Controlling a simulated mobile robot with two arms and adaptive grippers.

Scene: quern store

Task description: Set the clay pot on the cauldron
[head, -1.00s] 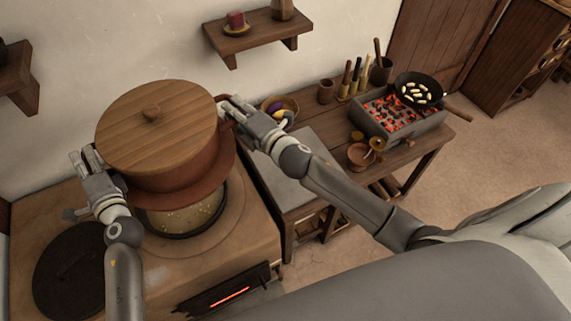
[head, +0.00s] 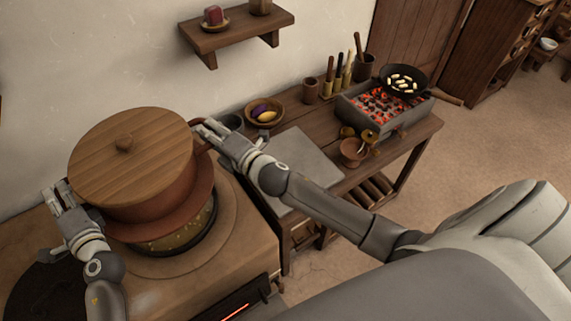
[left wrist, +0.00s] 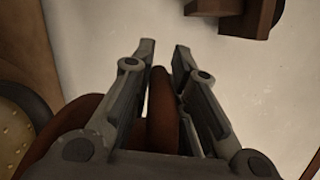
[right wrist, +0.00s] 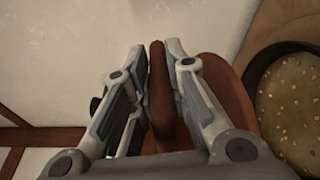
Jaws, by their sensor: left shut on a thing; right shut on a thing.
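The clay pot (head: 165,190) is reddish brown, with a flared lower rim and a round wooden lid (head: 130,160) with a knob. It is held roughly level above the cauldron (head: 205,240), covering its far left part. The cauldron is dark-rimmed, sunk in the stove top, with grainy contents showing at the near right; it also shows in the right wrist view (right wrist: 255,95). My left gripper (head: 58,196) is shut on the pot's left handle (left wrist: 161,105). My right gripper (head: 203,130) is shut on its right handle (right wrist: 158,100). The pot's underside is hidden.
A dark round lid or plate (head: 40,292) lies on the stove (head: 255,250) at the near left. A side table (head: 295,160) to the right holds bowls, utensils and a glowing brazier (head: 375,108) with a pan. A wall shelf (head: 240,32) is above.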

